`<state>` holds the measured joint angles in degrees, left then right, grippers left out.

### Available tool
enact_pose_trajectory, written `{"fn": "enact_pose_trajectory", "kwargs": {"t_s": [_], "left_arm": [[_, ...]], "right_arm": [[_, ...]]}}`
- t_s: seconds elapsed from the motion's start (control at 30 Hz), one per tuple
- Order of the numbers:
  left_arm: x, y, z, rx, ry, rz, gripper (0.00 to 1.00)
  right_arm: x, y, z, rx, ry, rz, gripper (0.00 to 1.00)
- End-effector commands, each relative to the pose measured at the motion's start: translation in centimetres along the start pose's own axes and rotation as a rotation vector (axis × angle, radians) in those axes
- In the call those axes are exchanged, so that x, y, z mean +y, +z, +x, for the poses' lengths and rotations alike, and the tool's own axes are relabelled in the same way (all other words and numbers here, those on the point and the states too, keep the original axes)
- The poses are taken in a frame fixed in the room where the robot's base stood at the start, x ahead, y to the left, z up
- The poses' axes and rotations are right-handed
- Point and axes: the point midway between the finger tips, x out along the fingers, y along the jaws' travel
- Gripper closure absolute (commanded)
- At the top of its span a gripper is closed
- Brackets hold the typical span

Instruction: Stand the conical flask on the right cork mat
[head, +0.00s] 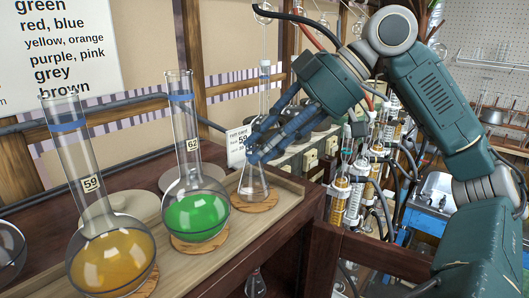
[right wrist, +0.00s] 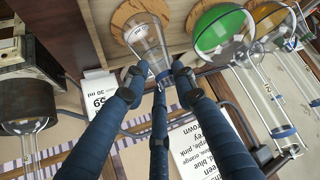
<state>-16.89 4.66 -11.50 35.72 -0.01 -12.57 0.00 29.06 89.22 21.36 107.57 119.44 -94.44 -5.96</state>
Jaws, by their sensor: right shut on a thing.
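The clear conical flask (head: 253,183) is upright over the right cork mat (head: 262,206) on the wooden shelf. Its base overlaps the mat in the head view; I cannot tell whether it touches or hangs just above. My right gripper (head: 258,150) is shut on the flask's upper part, its blue fingers hiding part of it. In the right wrist view the flask (right wrist: 149,40) sits between the fingertips (right wrist: 160,72), with the cork mat (right wrist: 122,17) behind its base. My left gripper is not in view.
A round flask with green liquid (head: 197,214) stands close left on another cork mat, and one with yellow liquid (head: 112,258) farther left. A label card (head: 237,146) is behind the conical flask. The shelf's front edge runs close by. Glassware (head: 350,185) crowds the right.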

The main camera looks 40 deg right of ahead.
Motion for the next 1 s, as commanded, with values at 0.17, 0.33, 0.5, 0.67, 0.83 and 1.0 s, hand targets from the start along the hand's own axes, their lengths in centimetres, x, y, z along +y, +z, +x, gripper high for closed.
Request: {"fn": "enact_pose_trajectory", "kwargs": {"t_s": [0.17, 0.33, 0.5, 0.67, 0.83, 1.0], "left_arm": [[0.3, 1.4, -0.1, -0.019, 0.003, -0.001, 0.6], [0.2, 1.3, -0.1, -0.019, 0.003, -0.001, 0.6], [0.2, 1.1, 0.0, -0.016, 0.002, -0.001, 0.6], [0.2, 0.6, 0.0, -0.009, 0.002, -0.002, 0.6], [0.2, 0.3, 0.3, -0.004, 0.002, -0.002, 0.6], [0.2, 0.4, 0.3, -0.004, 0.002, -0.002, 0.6]], "right_arm": [[0.1, 0.1, 0.0, -0.001, 0.002, 0.001, 1.0], [0.1, 0.1, 0.0, -0.001, 0.002, 0.001, 0.54], [0.0, 0.1, 0.0, -0.001, 0.001, 0.001, 0.54], [0.1, 0.0, -0.3, 0.0, 0.002, 0.001, 0.54], [0.1, 0.0, -2.7, 0.002, 0.005, 0.004, 0.54], [0.1, 0.0, -6.5, 0.002, 0.006, 0.003, 0.54]]}}
